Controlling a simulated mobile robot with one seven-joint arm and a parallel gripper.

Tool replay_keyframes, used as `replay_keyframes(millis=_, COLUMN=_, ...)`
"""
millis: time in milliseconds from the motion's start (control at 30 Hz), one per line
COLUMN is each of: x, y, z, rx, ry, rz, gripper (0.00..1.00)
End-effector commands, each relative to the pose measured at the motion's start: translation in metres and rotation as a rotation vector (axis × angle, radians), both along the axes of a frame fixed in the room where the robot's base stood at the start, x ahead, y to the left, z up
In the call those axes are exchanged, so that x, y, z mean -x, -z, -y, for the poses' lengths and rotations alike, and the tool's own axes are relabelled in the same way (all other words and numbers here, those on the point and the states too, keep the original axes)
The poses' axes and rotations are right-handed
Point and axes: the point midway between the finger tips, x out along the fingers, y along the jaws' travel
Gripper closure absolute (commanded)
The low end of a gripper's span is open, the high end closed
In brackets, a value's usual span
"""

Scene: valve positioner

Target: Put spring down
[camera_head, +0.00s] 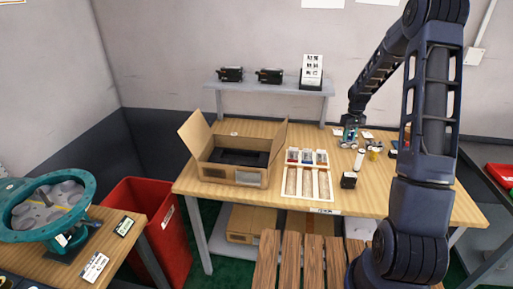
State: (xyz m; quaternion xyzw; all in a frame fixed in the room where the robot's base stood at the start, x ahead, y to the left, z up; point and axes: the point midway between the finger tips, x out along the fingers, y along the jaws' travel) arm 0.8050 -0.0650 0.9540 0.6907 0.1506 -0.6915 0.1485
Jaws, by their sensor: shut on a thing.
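My gripper (351,122) is at the end of my arm, over the back right part of the wooden workbench (400,195). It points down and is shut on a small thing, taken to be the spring. The spring itself is too small and too hidden by the fingers to make out. A small teal and white item (350,134) shows right below the gripper; I cannot tell whether they touch.
An open cardboard box (235,175) and a tray (307,207) with compartments stand on the bench. A black block (348,180), a white cylinder (359,158) and a yellow item (374,153) stand nearer. A shelf (270,87) runs behind. The front right bench is partly hidden by my arm.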

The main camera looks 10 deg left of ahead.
Motion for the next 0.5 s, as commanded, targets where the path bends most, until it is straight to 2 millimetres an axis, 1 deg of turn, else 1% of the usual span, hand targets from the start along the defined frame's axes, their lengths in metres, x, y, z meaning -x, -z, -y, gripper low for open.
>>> replay_keyframes(millis=167, x=0.003, y=0.014, z=-0.011, rx=0.001, ry=0.111, rz=0.000, gripper=0.93)
replay_keyframes(millis=300, x=0.001, y=0.024, z=-0.037, rx=0.002, ry=0.122, rz=0.001, gripper=0.93)
replay_keyframes(millis=467, x=-0.004, y=0.027, z=-0.071, rx=0.003, ry=0.039, rz=0.001, gripper=0.93)
replay_keyframes(millis=500, x=-0.005, y=0.027, z=-0.081, rx=0.003, ry=0.008, rz=0.001, gripper=0.93)
